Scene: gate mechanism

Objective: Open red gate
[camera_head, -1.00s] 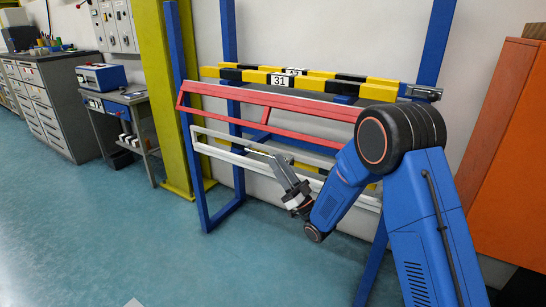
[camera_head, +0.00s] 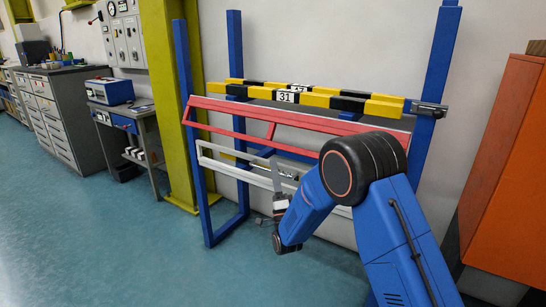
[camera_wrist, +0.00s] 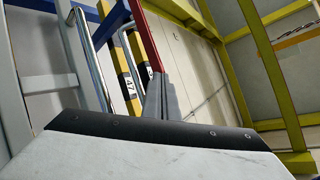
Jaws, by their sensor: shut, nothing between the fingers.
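The red gate (camera_head: 235,135), a long frame of red bars, hangs on the blue stand below the striped barrier beams. In the wrist view a red bar (camera_wrist: 146,42) runs up from close behind the fingertips. My gripper (camera_head: 275,165) points upward in front of the white lower frame (camera_head: 222,166), just below the red bars. Its fingers (camera_wrist: 158,93) are together and empty in the wrist view. I cannot tell whether they touch the red bar. My arm hides the right part of the gate.
Blue posts (camera_head: 438,75) hold the yellow-black beams (camera_head: 330,98), marked 31. A yellow column (camera_head: 165,90) and a small workbench (camera_head: 130,125) stand at the left. An orange cabinet (camera_head: 510,170) stands at the right. The floor at the front left is clear.

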